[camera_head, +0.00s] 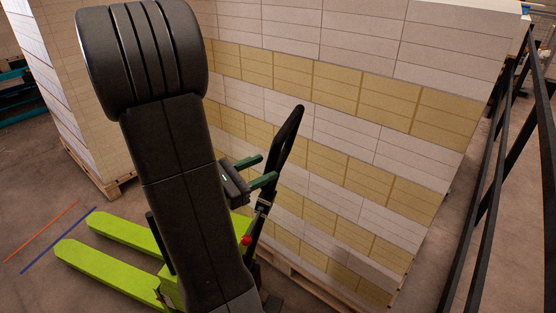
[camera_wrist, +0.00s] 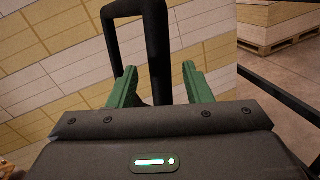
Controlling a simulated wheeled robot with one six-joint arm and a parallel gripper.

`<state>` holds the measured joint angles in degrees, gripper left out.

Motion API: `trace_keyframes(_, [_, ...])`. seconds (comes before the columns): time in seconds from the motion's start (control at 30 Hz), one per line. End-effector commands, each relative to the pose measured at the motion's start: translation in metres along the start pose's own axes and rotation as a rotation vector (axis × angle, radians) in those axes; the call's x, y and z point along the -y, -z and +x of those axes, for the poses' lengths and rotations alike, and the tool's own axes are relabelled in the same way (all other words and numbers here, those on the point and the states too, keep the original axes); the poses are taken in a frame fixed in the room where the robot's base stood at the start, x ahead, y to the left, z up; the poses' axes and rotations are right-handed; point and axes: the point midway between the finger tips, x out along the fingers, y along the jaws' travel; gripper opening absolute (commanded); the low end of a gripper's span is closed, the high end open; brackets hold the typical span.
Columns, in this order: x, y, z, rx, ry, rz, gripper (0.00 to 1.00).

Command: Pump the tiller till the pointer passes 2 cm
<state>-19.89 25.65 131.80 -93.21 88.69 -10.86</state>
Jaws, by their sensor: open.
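The black tiller (camera_head: 290,135) of the lime-green pallet truck (camera_head: 105,272) stands tilted, its loop handle at the top. My gripper (camera_head: 265,169) is at the left of the tiller, its two green fingers apart and pointing towards the handle. In the wrist view the tiller's thick black bar (camera_wrist: 158,50) shows between the fingertips of my gripper (camera_wrist: 160,78). Whether either finger touches it I cannot tell. A red knob (camera_head: 246,240) sits low on the tiller. My arm hides part of the truck. I see no pointer or scale in either view.
A tall stack of white and yellow reams (camera_head: 340,85) on a pallet stands close behind the tiller. Another stack (camera_head: 50,90) is at the left. Black railings (camera_head: 490,170) run along the right. Red and blue lines (camera_head: 60,240) mark the floor near the fork tips.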

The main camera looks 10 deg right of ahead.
Motion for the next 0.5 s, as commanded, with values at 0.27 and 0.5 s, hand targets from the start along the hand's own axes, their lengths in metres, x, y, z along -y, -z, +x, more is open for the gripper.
trace_keyframes(0.27, [0.001, -0.001, 0.030, 0.000, 0.004, -0.002, 0.45])
trace_keyframes(0.5, [0.000, -0.001, 0.050, 0.000, 0.002, -0.001, 0.45])
